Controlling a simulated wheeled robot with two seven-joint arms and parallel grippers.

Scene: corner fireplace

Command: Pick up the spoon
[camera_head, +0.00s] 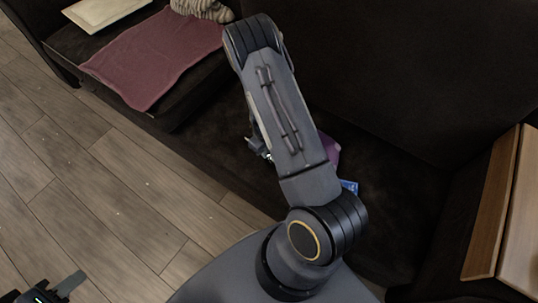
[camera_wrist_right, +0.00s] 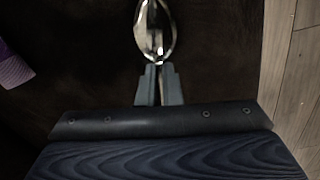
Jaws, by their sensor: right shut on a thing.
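A shiny metal spoon (camera_wrist_right: 168,38) shows in the right wrist view, its bowl just beyond the fingertips. My right gripper (camera_wrist_right: 158,70) is shut on the spoon, with the fingers close together at the near end of the bowl. The handle is mostly hidden by the fingers. In the head view my right gripper (camera_head: 260,148) is partly hidden behind its own arm, over the dark sofa seat, and the spoon cannot be made out there. My left gripper (camera_head: 48,290) is at the bottom left edge over the wooden floor, partly cut off.
The dark sofa (camera_head: 390,110) fills the middle and right. A purple item (camera_head: 331,148) and a blue item (camera_head: 349,187) lie near my right arm. A mauve cloth (camera_head: 155,57), a pale board (camera_head: 100,10) and a striped object (camera_head: 200,8) are at upper left. Wooden floor (camera_head: 130,190) is clear.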

